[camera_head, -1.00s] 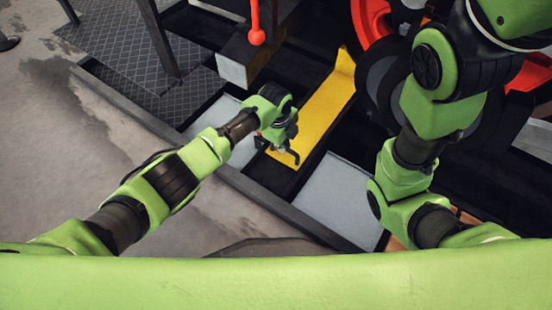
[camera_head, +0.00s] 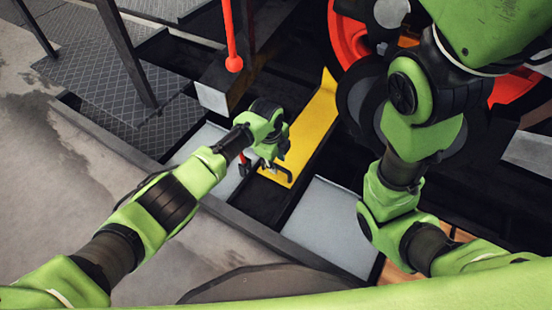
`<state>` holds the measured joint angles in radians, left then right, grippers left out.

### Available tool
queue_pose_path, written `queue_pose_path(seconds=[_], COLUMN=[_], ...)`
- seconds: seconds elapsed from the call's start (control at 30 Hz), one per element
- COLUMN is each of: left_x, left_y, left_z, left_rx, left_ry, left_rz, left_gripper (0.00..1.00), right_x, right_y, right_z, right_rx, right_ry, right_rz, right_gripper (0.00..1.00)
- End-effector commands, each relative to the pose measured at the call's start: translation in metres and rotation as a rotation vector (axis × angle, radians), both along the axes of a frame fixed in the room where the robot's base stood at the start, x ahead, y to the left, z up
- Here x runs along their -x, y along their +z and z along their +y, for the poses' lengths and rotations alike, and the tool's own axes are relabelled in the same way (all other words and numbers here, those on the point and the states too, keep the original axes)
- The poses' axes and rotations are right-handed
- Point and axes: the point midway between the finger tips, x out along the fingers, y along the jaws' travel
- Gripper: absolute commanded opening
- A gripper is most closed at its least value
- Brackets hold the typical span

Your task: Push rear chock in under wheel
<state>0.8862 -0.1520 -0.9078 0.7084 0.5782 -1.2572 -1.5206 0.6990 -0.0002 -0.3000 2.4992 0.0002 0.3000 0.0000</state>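The yellow chock (camera_head: 310,124) is a long narrow plate with a raised far end. It lies in the dark gap between light grey plates, with its raised end near a red wheel (camera_head: 349,42). From this angle I cannot tell whether chock and wheel touch. My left gripper (camera_head: 265,169) is over the near end of the chock, pointing down. Dark finger-like parts show at that end, but their grip and any contact are unclear. My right arm crosses the right side and hides part of the wheels; its gripper is out of view.
A red rod with a ball end (camera_head: 233,64) hangs above a dark beam left of the chock. Dark tread-plate steps (camera_head: 125,70) with posts stand at upper left. A grey plate (camera_head: 330,222) lies right of the gap. Concrete floor (camera_head: 40,190) is clear at left.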

Motion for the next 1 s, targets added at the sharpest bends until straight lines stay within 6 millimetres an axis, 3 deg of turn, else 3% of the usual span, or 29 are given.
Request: queue_pose_path(seconds=[0.27,0.73,1.0], left_x=[0.003,0.015,0.018], left_y=[0.021,0.1,0.117], left_z=[0.002,0.011,0.013], left_rx=[0.002,0.001,0.0], left_ry=[-0.001,-0.001,-0.001], left_rz=[-0.001,-0.003,-0.001], left_gripper=[0.27,0.27,0.27], right_x=[0.0,0.001,0.001], right_y=[0.0,0.0,0.0], right_z=[0.0,0.0,0.0], right_rx=[0.0,0.0,0.0], right_ry=[0.0,0.0,0.0], right_rz=[-0.001,-0.002,-0.002], right_gripper=[0.4,0.4,0.4])
